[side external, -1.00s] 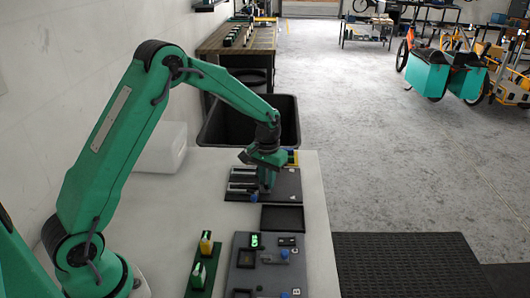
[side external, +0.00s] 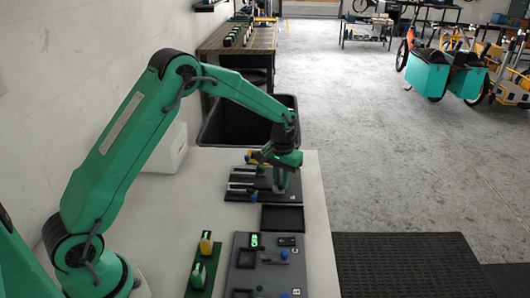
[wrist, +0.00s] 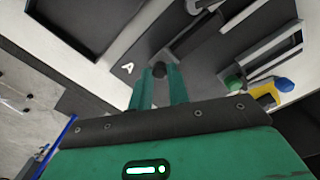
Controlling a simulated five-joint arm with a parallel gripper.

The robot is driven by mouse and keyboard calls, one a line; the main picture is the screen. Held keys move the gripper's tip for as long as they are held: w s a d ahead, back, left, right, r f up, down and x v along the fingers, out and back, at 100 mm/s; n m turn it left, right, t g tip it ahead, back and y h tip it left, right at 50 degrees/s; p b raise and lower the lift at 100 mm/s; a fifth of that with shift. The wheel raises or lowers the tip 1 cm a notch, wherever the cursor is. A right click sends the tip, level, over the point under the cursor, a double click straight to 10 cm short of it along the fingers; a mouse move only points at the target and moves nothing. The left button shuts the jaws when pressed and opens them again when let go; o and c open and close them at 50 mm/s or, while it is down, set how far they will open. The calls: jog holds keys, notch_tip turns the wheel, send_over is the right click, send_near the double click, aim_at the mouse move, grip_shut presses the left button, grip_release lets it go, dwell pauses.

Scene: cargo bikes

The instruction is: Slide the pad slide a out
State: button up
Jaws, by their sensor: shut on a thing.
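The slide fixture (side external: 240,198) is a dark plate with pale metal rails on the pale bench, left of my gripper. My gripper (side external: 279,192) is low at the fixture's right side. In the wrist view my gripper (wrist: 158,78) is shut on the dark round knob (wrist: 158,68) of pad slide a, beside a white letter A on the dark surface. The rails (wrist: 245,40) lie to the upper right of the fingers. My fingers and hand hide part of the slide, and its full outline is hard to tell.
A dark shallow tray (side external: 283,218) lies just in front of the fixture. A grey panel (side external: 268,262) with a green display and a green strip (side external: 203,272) with upright pieces stand nearer. A black bin (side external: 225,124) stands behind the bench.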

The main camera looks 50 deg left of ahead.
jog(key=shift+w+d, duration=0.85)
jog(key=shift+w, duration=0.05)
jog(key=o, duration=0.7)
jog(key=shift+r, duration=0.15)
jog(key=shift+r, duration=2.15)
notch_tip(320, 180, up, 3)
jog(key=shift+f, duration=0.1)
